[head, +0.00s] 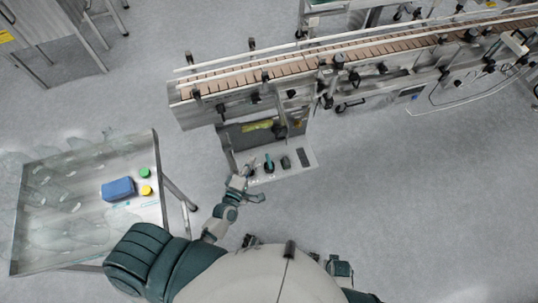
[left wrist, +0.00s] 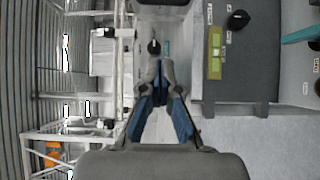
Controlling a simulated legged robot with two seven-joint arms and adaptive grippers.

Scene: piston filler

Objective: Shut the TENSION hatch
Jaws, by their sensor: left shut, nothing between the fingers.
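My left gripper (head: 247,183) is at the front left of the control box below the conveyor. In the left wrist view its fingers (left wrist: 160,75) are together with nothing between them. A dark grey panel (head: 238,138) with a yellow-green label stands behind the control face. It shows in the left wrist view as a grey panel (left wrist: 240,75) with black knobs, right of the fingers. I cannot read TENSION anywhere, and cannot tell which part is the hatch or how far open it stands. My right gripper is not in view.
The control face (head: 305,158) carries a teal lever (head: 269,163) and dark controls close to my gripper. The conveyor (head: 330,65) runs behind. A steel tray table (head: 80,213) with a blue block (head: 118,188) stands at left. The floor at right is clear.

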